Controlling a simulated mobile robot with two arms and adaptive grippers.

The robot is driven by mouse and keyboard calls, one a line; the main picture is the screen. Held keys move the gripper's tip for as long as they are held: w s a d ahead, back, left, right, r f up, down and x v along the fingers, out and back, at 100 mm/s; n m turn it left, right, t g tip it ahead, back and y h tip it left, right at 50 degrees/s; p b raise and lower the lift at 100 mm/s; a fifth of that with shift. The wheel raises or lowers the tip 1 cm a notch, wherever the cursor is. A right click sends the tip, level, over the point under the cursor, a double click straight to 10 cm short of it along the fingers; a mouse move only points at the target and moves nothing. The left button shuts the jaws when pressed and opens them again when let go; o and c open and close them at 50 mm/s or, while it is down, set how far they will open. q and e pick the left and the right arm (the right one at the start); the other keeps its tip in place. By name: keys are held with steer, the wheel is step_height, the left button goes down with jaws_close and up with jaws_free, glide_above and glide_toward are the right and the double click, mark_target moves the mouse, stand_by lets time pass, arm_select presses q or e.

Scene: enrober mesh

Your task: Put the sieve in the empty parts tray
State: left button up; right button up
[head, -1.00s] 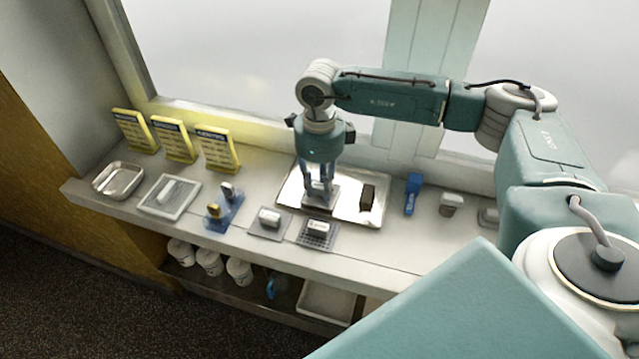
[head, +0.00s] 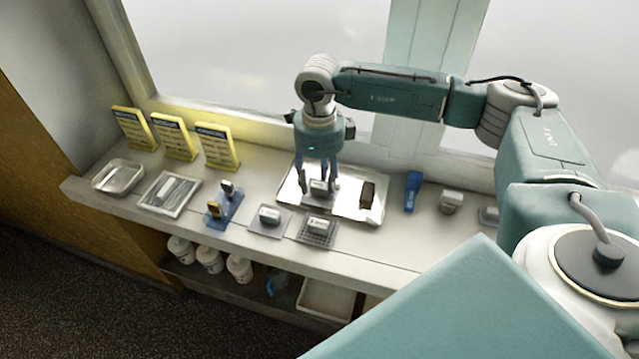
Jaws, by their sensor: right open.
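My right gripper (head: 319,186) is open, its fingers pointing down over the large shiny metal tray (head: 345,207) at the middle of the counter. A small flat grey piece with a pale block on top (head: 318,188) lies in that tray between and below the fingertips; it may be the sieve, but the fingers partly cover it. Other mesh-like pieces are a dark gridded square with a pale block (head: 318,229) in front of the tray and a light-framed panel (head: 168,194) to the left. A small empty metal tray (head: 118,177) stands at the far left. My left gripper is out of view.
A dark brown block (head: 367,195) lies in the large tray's right part. A grey plate with a block (head: 269,218), a blue holder (head: 225,207) and a blue tool (head: 412,192) stand nearby. Yellow signs (head: 175,138) line the back left. White tubs (head: 209,259) sit below.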

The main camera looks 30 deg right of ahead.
mark_target(319, 187)
step_height(319, 187, up, 11)
steer(key=b, duration=0.2)
stand_by(0.6)
